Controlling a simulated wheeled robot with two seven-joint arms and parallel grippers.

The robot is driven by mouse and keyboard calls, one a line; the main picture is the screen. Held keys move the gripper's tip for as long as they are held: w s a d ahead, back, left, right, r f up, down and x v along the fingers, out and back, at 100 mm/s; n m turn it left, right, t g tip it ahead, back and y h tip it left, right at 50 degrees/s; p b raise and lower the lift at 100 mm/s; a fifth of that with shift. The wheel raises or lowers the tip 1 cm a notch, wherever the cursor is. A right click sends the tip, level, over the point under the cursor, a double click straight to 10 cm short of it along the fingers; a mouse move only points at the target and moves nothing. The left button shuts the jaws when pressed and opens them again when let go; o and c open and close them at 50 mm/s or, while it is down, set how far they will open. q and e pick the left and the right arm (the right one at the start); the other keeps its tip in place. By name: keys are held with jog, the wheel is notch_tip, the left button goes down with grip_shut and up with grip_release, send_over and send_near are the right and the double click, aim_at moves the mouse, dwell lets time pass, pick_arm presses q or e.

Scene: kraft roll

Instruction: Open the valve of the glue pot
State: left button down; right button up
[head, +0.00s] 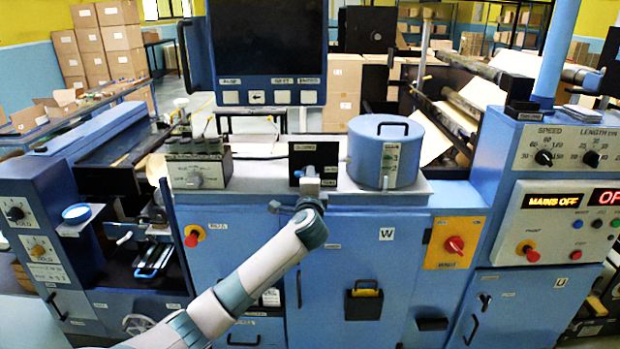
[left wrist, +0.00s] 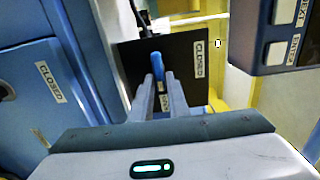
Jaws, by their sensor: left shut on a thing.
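The glue pot (head: 384,158) is a blue lidded drum on the right of the grey bench top. Left of it stands the black valve plate (head: 316,157), which also shows in the left wrist view (left wrist: 137,62) with a CLOSED label at its right. A second label, seemingly OPEN, shows between the fingers. My left gripper (head: 309,181) is in front of the plate. In the left wrist view, my left gripper (left wrist: 160,88) is shut on the blue valve lever (left wrist: 157,70), one finger on each side. The lever's exact angle is hard to tell. My right gripper is out of view.
A grey-topped box with knobs (head: 199,163) stands left of the plate. A screen panel with buttons (head: 268,50) hangs above; its edge is close by in the left wrist view (left wrist: 275,35). Blue cabinets with a red knob (head: 454,244) lie below the bench.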

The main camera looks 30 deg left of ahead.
pick_arm(q)
jog(key=c, duration=1.8)
grip_release()
jog(key=shift+d, duration=0.1)
jog(key=b+v, duration=0.6)
jog(key=v, duration=1.1)
jog(key=shift+s+b, duration=0.2)
jog(key=shift+b, duration=0.15)
jog(key=shift+f, duration=0.1)
